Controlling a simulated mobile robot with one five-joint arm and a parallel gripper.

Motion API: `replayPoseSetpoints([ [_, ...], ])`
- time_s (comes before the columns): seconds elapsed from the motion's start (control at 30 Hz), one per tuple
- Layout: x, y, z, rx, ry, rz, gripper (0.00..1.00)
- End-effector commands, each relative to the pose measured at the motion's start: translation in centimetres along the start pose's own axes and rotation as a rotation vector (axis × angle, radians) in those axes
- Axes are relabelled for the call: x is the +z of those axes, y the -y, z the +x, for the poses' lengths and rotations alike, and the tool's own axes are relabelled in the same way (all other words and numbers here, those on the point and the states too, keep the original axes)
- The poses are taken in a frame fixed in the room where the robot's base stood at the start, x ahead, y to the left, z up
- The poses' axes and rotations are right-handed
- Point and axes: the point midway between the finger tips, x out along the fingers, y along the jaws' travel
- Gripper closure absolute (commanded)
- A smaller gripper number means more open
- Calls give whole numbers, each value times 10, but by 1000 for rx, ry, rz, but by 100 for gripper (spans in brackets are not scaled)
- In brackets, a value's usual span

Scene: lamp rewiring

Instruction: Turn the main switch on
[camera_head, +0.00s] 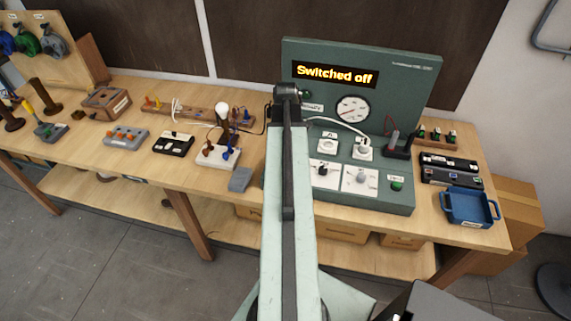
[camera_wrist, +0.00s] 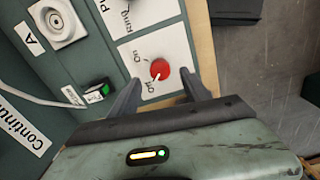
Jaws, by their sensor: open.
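The main switch is a red round knob (camera_wrist: 160,69) on a white plate with "On" and "Off" lettering. Its pale pointer mark is turned toward "Off". The display (camera_head: 335,74) on the green test panel (camera_head: 410,73) reads "Switched off". In the wrist view my gripper (camera_wrist: 161,86) is open and empty. Its two dark fingers stand apart on either side, just below the knob in the picture. I cannot tell whether they touch the panel. In the head view my arm covers that part of the panel, and the red knob and fingers are hidden.
A white socket marked A (camera_wrist: 62,24) and a green button (camera_wrist: 104,90) lie left of the knob. A white cable crosses the panel to a plug (camera_head: 363,150). A lamp with a white bulb (camera_head: 222,110) stands left of my arm. A blue tray (camera_head: 468,222) sits at right.

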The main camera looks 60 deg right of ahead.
Motion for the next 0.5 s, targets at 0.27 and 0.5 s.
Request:
replayPoseSetpoints([
  [0.27, -1, 0, 47, 0, 0, 0, 45],
  [0.5, -1, 0, 44, 0, 0, -1, 45],
])
